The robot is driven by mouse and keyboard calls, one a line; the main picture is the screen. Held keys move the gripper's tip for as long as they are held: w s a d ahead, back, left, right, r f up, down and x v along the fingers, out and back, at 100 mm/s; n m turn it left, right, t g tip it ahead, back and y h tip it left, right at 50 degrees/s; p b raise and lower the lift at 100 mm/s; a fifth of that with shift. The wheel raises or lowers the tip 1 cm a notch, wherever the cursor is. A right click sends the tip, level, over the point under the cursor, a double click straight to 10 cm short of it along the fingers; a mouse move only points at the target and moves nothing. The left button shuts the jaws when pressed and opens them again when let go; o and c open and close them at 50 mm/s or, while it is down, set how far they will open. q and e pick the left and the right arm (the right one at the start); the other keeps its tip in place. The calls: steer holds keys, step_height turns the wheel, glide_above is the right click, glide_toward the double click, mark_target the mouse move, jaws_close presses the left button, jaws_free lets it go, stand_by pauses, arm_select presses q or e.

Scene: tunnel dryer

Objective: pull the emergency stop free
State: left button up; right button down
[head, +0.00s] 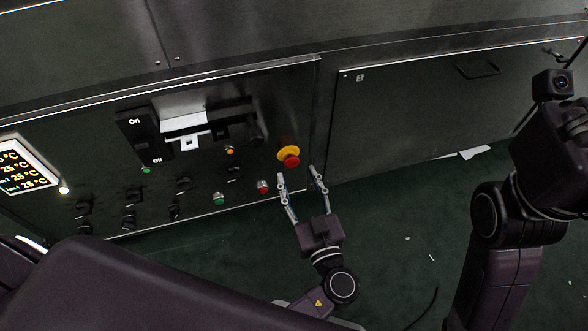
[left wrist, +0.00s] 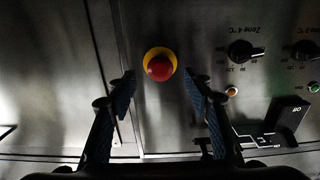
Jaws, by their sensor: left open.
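The emergency stop is a red mushroom button (head: 291,161) on a yellow collar (head: 288,152), on the dark control panel. In the left wrist view the red button (left wrist: 159,68) sits ahead of and between the fingertips, a little beyond them. My left gripper (head: 299,172) is open and empty, its two fingers pointing at the panel just below the button. In the left wrist view my left gripper (left wrist: 163,77) shows one finger on each side, apart from the button. The arm at the right of the head view ends in a part cut off by the frame, and its fingers are not seen.
A red push button (head: 263,187) and a green one (head: 219,199) sit left of the gripper. Several black knobs, an On/Off switch (head: 190,135) and a lit temperature display (head: 25,167) are further left. A plain panel (head: 430,110) is to the right. Green floor lies below.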

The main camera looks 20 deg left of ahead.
mark_target(292, 165)
arm_select(q)
steer(key=shift+b+x, duration=0.35)
steer(key=shift+x, duration=1.9)
steer(key=shift+c, duration=0.7)
jaws_close()
steer(key=shift+f, duration=0.1)
